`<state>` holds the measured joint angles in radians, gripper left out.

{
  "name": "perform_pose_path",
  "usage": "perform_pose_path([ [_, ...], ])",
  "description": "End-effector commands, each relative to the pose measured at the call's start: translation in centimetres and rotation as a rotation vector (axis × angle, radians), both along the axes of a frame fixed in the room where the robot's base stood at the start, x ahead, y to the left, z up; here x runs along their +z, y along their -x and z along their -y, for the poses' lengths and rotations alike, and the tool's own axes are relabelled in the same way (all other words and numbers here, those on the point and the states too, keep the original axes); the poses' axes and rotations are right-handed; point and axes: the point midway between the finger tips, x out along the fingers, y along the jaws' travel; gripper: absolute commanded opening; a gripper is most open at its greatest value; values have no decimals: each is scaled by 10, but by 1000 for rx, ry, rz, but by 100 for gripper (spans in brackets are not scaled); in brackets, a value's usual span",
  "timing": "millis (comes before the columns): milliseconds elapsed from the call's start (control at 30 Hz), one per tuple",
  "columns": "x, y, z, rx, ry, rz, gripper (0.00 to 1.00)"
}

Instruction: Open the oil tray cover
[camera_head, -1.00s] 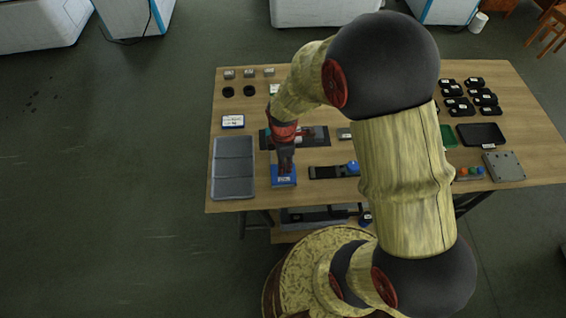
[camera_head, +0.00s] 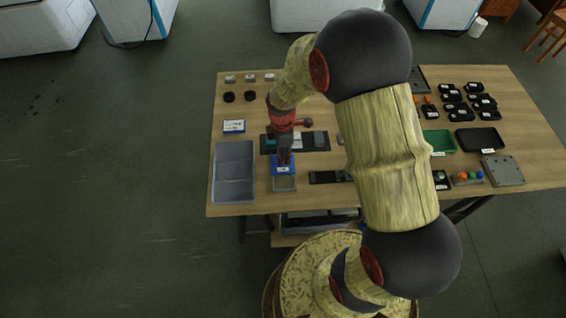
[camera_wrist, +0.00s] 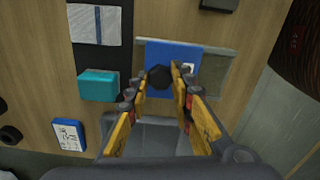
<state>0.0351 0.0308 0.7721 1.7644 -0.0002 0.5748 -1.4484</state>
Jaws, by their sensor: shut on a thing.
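The oil tray cover (camera_head: 282,170) is a blue plate with a white label, near the table's front edge. It lies over the far part of a small grey tray (camera_head: 284,185), whose near part is uncovered. In the wrist view the blue cover (camera_wrist: 173,54) has a black knob (camera_wrist: 158,76), and the grey tray (camera_wrist: 216,77) shows to its right. My gripper (camera_head: 284,158) is above the cover, pointing down. In the wrist view my gripper (camera_wrist: 160,82) has its yellow fingers on either side of the knob, shut on it.
A grey compartment tray (camera_head: 233,172) stands close on the left. A dark mat (camera_head: 312,141) with a teal block (camera_wrist: 98,85) lies just behind the cover. A blue-edged label card (camera_head: 233,126) lies at the back left. My arm hides the table's middle.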

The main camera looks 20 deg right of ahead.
Motion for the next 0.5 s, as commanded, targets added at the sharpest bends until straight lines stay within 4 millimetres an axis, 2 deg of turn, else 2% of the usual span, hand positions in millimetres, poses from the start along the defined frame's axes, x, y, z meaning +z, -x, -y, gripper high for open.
perform_pose_path([
  [167, 0, -14, 4, 0, 0, 2, 0],
  [467, 0, -15, 5, 0, 0, 2, 0],
  [500, 0, -15, 5, 0, 0, 2, 25],
])
